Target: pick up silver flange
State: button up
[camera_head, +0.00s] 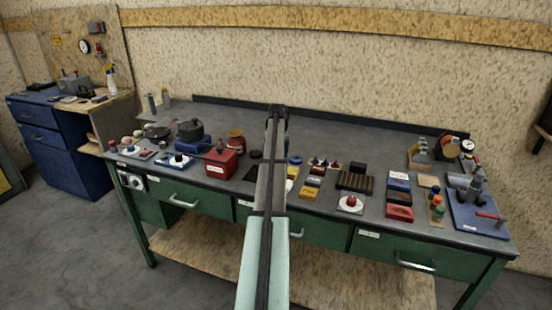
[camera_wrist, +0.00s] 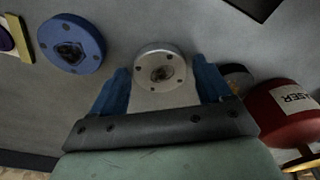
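In the wrist view, the silver flange (camera_wrist: 148,72) is a round pale metal disc with small bolt holes and a dark centre hole. It lies on the grey bench top. My gripper (camera_wrist: 162,70) is open, with one blue finger on each side of the flange and a visible gap at both sides. The fingers do not appear to touch it. I cannot tell how high the fingertips are above the bench. In the head view my own arm crosses the middle of the bench, and I cannot make out the flange there.
A similar blue flange (camera_wrist: 90,38) lies left of the silver one in the wrist view. A yellow item (camera_wrist: 20,40) is at the left edge. The cluttered bench (camera_head: 330,135) has clear room toward its back.

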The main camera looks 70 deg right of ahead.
jog(key=c, duration=1.1)
